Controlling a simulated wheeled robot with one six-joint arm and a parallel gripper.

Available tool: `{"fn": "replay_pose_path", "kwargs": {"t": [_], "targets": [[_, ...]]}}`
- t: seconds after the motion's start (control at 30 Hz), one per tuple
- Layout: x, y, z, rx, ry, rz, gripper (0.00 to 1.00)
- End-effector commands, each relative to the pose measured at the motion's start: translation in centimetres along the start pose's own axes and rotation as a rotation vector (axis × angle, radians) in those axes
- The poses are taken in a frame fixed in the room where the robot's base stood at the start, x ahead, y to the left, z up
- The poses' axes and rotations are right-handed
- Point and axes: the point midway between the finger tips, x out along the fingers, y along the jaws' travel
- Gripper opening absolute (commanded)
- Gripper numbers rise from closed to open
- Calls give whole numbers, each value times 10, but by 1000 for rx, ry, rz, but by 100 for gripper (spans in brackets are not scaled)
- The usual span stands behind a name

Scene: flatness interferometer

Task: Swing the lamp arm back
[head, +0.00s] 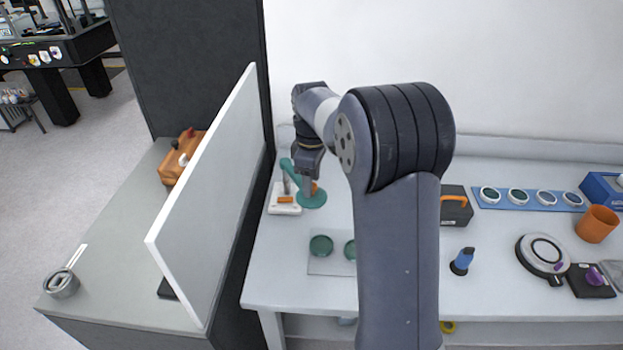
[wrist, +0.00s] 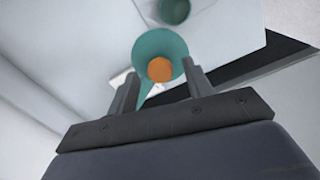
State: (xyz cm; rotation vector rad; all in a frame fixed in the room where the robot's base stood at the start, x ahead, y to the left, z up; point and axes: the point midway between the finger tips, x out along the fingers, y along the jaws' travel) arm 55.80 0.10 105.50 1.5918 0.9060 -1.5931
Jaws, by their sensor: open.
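The lamp arm (head: 288,168) is green and stands on a white base (head: 284,207) at the back left of the bench. A round green lamp head (head: 312,201) with an orange knob joins it on the right. In the wrist view the green head (wrist: 152,48) and its orange knob (wrist: 160,69) lie just beyond and between the fingertips. My gripper (head: 309,185) points down over the lamp head, and it shows open in the wrist view (wrist: 162,78). Whether a finger touches the knob cannot be told. My forearm hides part of the bench.
A tall pale panel (head: 215,190) stands left of the lamp. A plate (head: 328,266) with green discs lies in front.

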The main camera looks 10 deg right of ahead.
Motion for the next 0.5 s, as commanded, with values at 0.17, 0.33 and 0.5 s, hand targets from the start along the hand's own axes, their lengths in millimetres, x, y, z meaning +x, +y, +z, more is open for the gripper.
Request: {"fn": "replay_pose_path", "kwargs": {"t": [0.17, 0.33, 0.5], "targets": [[5, 0, 0, 0, 0, 1, 48], [5, 0, 0, 0, 0, 1, 48], [5, 0, 0, 0, 0, 0, 35]]}}
